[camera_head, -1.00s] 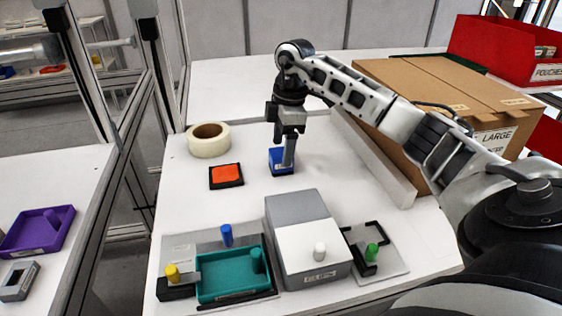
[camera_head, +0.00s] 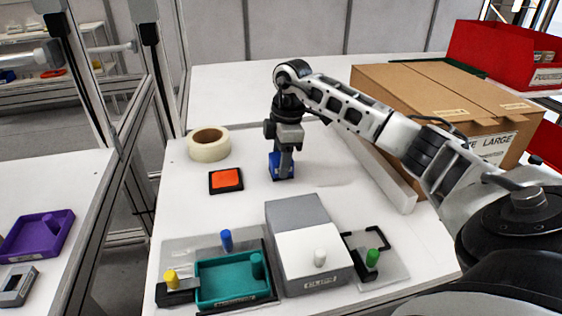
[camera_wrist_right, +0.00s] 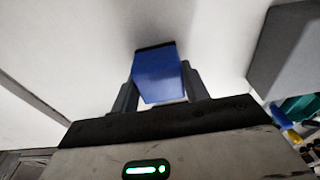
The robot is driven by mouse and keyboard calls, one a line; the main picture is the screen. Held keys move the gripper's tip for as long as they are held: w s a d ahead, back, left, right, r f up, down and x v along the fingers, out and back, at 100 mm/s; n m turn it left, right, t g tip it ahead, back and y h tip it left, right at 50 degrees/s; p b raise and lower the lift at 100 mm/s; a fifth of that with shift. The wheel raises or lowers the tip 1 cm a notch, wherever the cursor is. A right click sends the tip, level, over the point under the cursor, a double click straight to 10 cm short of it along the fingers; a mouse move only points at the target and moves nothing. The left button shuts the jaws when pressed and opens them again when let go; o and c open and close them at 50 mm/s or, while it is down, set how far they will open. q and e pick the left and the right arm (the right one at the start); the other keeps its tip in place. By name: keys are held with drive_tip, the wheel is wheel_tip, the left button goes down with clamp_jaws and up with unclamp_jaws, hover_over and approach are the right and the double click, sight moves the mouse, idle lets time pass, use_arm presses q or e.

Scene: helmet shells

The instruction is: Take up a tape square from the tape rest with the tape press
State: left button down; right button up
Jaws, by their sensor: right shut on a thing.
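My right gripper (camera_head: 283,161) points down and is shut on a blue block, which I take to be the tape press (camera_head: 275,164). In the right wrist view the blue press (camera_wrist_right: 160,75) sits between the two fingers (camera_wrist_right: 158,92), with a dark strip at its far end. I cannot tell whether its base touches the table. An orange square (camera_head: 227,178) lies on a small black base, which I take to be the tape rest (camera_head: 226,192), left of and slightly nearer than the press, apart from it. My left gripper is not in view.
A cream tape roll (camera_head: 196,150) lies behind the orange square. In front stand a teal tray (camera_head: 215,296), a grey-white box (camera_head: 310,258) and a green-knobbed fixture (camera_head: 373,258). A large cardboard box (camera_head: 420,90) and a pale rail are at the right. The table around the press is clear.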

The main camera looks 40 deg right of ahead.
drive_tip(key=shift+r, duration=0.7)
drive_tip(key=s+d+r+b, duration=0.1)
drive_tip(key=s+d+r, duration=0.3)
drive_tip(key=s+r, duration=0.7)
drive_tip(key=shift+s+r+b, duration=0.3)
drive_tip(key=shift+s+b, duration=0.05)
drive_tip(key=shift+s, duration=0.9)
